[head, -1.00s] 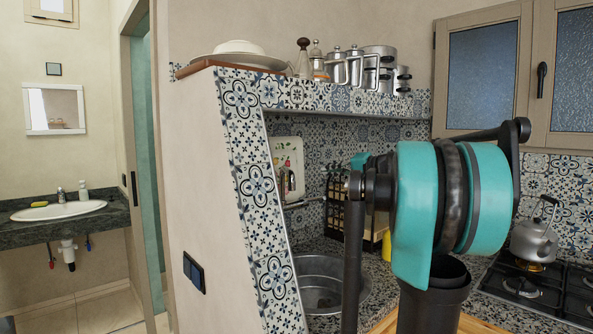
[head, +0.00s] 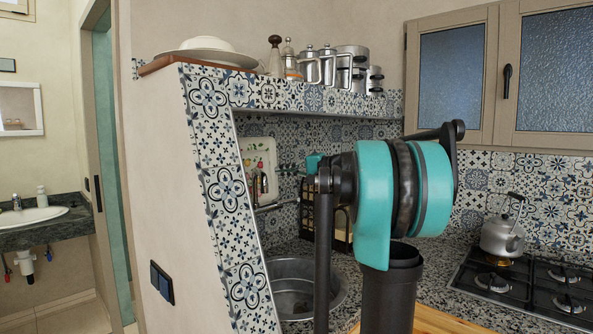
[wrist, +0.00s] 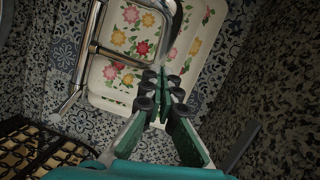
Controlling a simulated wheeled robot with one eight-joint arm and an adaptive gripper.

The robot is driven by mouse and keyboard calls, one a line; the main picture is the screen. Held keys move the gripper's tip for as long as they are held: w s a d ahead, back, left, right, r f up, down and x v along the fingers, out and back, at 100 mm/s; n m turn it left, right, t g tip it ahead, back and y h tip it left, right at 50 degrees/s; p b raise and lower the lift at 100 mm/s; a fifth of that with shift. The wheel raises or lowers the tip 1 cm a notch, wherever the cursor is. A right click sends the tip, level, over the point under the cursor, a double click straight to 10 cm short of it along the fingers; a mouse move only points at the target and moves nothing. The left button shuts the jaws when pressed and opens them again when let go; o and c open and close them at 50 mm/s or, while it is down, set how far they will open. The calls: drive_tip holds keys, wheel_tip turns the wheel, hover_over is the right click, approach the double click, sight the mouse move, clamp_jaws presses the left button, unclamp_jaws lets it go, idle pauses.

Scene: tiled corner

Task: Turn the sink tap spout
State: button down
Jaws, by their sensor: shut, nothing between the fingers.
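The metal sink tap (head: 260,183) stands at the back of the sink recess, in front of a floral panel. In the wrist view its shiny bent spout (wrist: 118,56) crosses the upper middle, over the floral panel (wrist: 135,85). My gripper (wrist: 163,84) shows in the wrist view with its green-lined fingers together and nothing between them. The fingertips appear just below and beside the spout; I cannot tell whether they touch it. In the head view my arm stands right of the tap and hides most of my gripper.
The round metal sink basin (head: 288,284) lies below the tap, partly behind my arm. A black rack (head: 341,228) stands right of it. A tiled shelf (head: 290,96) with pots overhangs the recess. A kettle (head: 502,235) sits on the hob at right.

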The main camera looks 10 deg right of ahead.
sight(262, 171)
drive_tip(key=shift+s+a+f, duration=0.15)
drive_tip(key=shift+a, duration=0.65)
drive_tip(key=shift+s+a+f, duration=0.1)
drive_tip(key=shift+a+f, duration=0.05)
drive_tip(key=shift+a, duration=0.6)
drive_tip(key=a, duration=0.2)
drive_tip(key=s+a, duration=0.1)
drive_tip(key=a, duration=0.1)
drive_tip(key=shift+a, duration=0.1)
